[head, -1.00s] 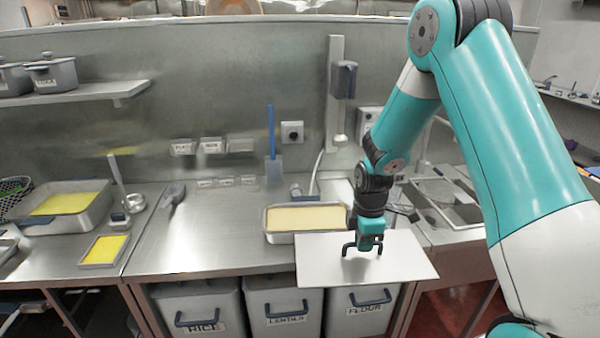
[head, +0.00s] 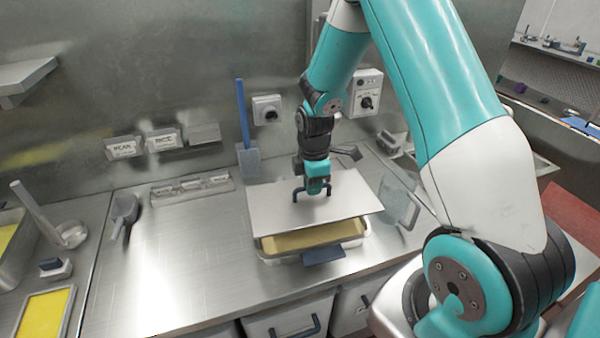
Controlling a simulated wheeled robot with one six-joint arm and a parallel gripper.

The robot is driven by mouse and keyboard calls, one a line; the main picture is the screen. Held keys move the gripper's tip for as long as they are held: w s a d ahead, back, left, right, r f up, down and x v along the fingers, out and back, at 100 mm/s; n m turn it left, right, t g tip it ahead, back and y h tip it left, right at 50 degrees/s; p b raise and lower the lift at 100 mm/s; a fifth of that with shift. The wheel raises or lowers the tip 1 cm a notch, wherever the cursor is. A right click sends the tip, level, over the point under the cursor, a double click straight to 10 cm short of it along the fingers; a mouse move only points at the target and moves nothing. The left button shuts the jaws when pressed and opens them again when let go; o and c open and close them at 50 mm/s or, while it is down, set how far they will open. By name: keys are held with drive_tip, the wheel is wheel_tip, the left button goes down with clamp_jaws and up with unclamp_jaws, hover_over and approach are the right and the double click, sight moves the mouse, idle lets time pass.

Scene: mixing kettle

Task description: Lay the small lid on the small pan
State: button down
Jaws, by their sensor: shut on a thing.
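The small lid (head: 275,212) is a flat pale metal sheet with a dark handle on top. My gripper (head: 313,194) is shut on that handle and holds the lid roughly level. The small pan (head: 285,258), a metal pan with pale yellow contents, is under the lid on the steel counter. The lid hides the pan's back part; its front strip of contents (head: 315,236) and its dark front handle (head: 323,256) show. The lid appears to be a little above the pan, but I cannot tell whether its back edge touches.
A wall socket (head: 267,109) and a blue-handled spatula (head: 245,130) are behind the pan. A scoop (head: 124,212) lies to the left, with clear counter (head: 190,260) between. A yellow-filled tray (head: 45,312) is at the front left. Bins stand below the counter.

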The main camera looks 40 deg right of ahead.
sight(312, 197)
drive_tip(key=shift+w+f, duration=0.1)
drive_tip(key=shift+f+b, duration=0.85)
drive_tip(key=shift+f, duration=0.05)
drive_tip(key=shift+f+b, duration=1.45)
drive_tip(key=shift+f, duration=0.45)
drive_tip(key=shift+f, duration=0.2)
drive_tip(key=shift+f+b, duration=0.9)
drive_tip(key=shift+f, duration=0.25)
drive_tip(key=shift+f, duration=0.2)
drive_tip(key=c, duration=0.6)
unclamp_jaws()
